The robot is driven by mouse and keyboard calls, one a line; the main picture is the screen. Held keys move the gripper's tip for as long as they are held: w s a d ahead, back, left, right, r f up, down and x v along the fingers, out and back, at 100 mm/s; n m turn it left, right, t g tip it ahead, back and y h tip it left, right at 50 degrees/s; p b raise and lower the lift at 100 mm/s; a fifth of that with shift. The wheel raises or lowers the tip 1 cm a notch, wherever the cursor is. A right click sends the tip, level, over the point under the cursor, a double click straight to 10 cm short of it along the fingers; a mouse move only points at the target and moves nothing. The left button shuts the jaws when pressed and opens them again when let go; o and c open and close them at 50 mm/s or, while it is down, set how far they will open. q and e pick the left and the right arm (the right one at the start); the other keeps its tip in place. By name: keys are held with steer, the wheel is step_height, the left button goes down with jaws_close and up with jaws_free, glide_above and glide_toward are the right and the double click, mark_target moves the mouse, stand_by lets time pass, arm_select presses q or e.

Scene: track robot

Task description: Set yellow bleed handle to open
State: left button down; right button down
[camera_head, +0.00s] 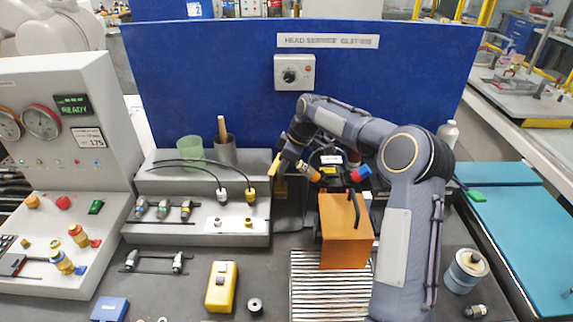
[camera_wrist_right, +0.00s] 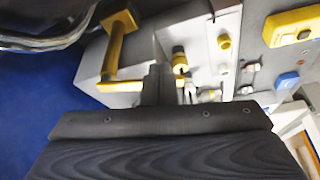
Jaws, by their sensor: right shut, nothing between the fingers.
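The yellow bleed handle (camera_wrist_right: 113,52) shows in the right wrist view as a bent yellow bar on a grey block. In the head view a yellow bar (camera_head: 275,163) at the right end of the grey fixture appears to be the same handle. My right gripper (camera_wrist_right: 160,85) is shut and empty, its fingertips just right of the handle in the wrist view. I cannot tell whether they touch it. In the head view my right gripper (camera_head: 285,165) is small and partly hidden beside the yellow bar. My left gripper is not in view.
The grey fixture (camera_head: 200,232) carries connectors and cables, with a green cup (camera_head: 193,148) and a brown-handled tool in a pot (camera_head: 222,150) behind. An orange box (camera_head: 345,230) stands right of it, under my right arm. A blue panel (camera_head: 200,70) closes the back.

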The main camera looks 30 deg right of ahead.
steer(key=shift+w+a+m+b, duration=0.1)
steer(key=shift+a+m+b, duration=0.2)
steer(key=shift+m, duration=0.2)
steer(key=shift+w+a+m+t+h+b, duration=0.15)
steer(key=shift+w+a+m+t+h, duration=0.1)
steer(key=shift+a+m, duration=0.25)
steer(key=shift+w+a+m+t+h+b, duration=0.15)
steer(key=shift+w+a+m+h, duration=0.1)
steer(key=shift+a+m, duration=0.2)
steer(key=w+a+m, duration=0.1)
steer(key=w+a+m+h+p, duration=0.1)
steer(key=w+m, duration=0.1)
steer(key=w+a+m+h, duration=0.1)
steer(key=m, duration=0.1)
steer(key=shift+w+a+r+m+t+p, duration=0.1)
steer(key=shift+w+m+t+p, duration=0.2)
steer(key=shift+t+p, duration=0.1)
steer(key=shift+w+m+h, duration=0.4)
steer(key=shift+w+m, duration=0.2)
steer(key=shift+m, duration=0.45)
